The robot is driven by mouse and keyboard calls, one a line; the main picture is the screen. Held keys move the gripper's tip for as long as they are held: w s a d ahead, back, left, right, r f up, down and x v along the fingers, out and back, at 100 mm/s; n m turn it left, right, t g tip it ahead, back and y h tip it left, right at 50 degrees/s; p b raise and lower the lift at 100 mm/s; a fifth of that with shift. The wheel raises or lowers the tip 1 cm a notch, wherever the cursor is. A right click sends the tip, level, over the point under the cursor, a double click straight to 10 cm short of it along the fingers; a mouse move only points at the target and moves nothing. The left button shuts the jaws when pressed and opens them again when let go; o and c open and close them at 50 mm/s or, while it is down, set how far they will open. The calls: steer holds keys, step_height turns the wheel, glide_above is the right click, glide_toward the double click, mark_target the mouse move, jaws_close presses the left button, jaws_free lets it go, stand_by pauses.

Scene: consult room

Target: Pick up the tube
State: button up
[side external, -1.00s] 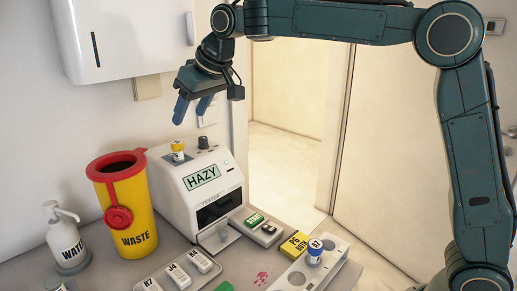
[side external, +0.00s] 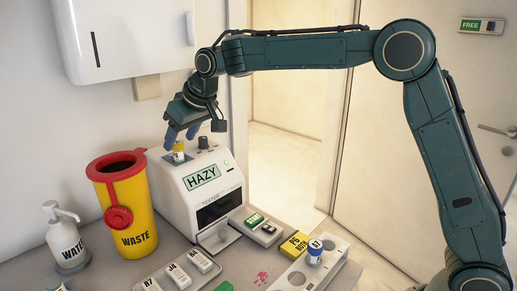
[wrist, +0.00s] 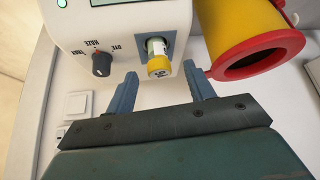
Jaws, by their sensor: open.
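A tube with a yellow cap (side external: 178,149) stands upright in the socket on top of the white tester (side external: 209,183), whose screen reads HAZY. In the wrist view the yellow-capped tube (wrist: 158,64) shows its pale body and a label below the cap. My gripper (side external: 181,136) is open just above the tube. In the wrist view its blue fingers (wrist: 160,88) are spread to either side, with the cap between and a little beyond the tips. Another tube with a blue cap, marked J7 (side external: 315,247), stands in a white rack (side external: 297,275) at the front right.
A dark knob (side external: 203,142) stands on the tester beside the tube. The yellow waste bin (side external: 138,213) with a red rim is close on the left. A pump bottle (side external: 66,238), labelled tiles (side external: 177,275) and a yellow block (side external: 295,243) are on the counter.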

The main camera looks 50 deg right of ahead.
mark_target(179, 142)
steer(key=shift+x, duration=1.95)
steer(key=shift+c, duration=0.2)
steer(key=c, duration=1.1)
steer(key=shift+r, duration=0.1)
steer(key=shift+r, duration=4.9)
steer(key=shift+f, duration=0.1)
